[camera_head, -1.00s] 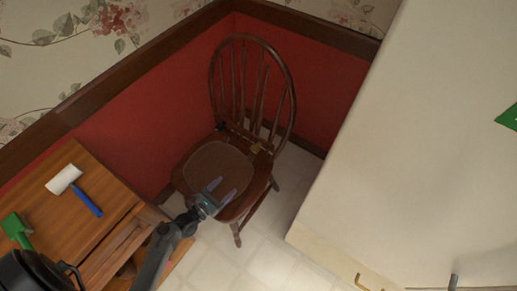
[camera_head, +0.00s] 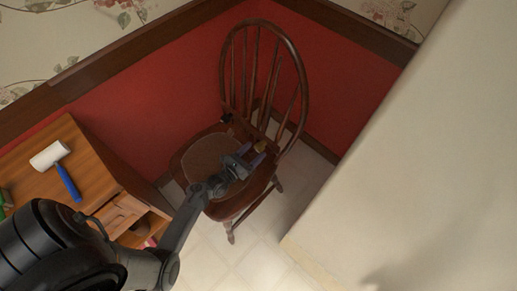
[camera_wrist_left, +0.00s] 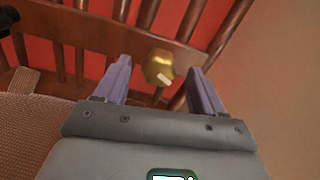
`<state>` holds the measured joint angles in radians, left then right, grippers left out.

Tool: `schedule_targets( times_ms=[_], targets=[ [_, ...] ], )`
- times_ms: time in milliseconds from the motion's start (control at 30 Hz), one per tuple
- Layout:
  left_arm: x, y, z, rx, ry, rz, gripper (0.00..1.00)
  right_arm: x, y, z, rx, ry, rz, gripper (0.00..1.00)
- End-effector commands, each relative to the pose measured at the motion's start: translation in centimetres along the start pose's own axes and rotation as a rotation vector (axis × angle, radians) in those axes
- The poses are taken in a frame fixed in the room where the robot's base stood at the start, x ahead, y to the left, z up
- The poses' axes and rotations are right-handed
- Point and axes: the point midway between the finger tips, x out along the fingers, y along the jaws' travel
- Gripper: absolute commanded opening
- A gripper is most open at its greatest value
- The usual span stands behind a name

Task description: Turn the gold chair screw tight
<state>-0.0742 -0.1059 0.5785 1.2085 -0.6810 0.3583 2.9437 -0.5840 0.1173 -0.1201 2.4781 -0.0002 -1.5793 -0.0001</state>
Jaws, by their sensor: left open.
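The gold chair screw (camera_head: 261,146) sits at the lower right of the back of a dark brown wooden chair (camera_head: 229,209). In the left wrist view the gold screw (camera_wrist_left: 158,67) has a rounded knob shape with a pale mark on it, in front of a wooden rail. My left gripper (camera_head: 252,157) is open over the chair seat, close to the screw. In the left wrist view its two purple-grey fingers (camera_wrist_left: 160,85) stand on either side of the screw, and the screw appears beyond them in the gap. I cannot tell exact depth. My right gripper is not in view.
A wooden cabinet (camera_head: 98,163) at the left holds a white roller with a blue handle (camera_head: 66,180). A red wall (camera_head: 150,110) stands behind the chair. A large cream surface (camera_head: 420,170) fills the right. Pale tiled floor (camera_head: 235,262) shows in front.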

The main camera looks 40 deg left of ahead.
Motion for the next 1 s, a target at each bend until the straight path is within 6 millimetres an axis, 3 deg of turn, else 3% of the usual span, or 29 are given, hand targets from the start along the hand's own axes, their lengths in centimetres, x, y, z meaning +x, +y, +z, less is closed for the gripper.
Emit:
schedule_targets(
  times_ms=[300,667,1000],
  targets=[
    [3.0,0.1,-0.1,0.001,0.000,0.001,0.69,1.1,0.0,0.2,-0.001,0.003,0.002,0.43],
    [3.2,0.1,0.0,0.001,0.001,0.001,0.68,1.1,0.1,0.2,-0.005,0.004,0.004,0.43],
    [3.2,0.1,0.0,0.001,0.001,0.001,0.16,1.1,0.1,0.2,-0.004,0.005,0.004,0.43]
  ],
)
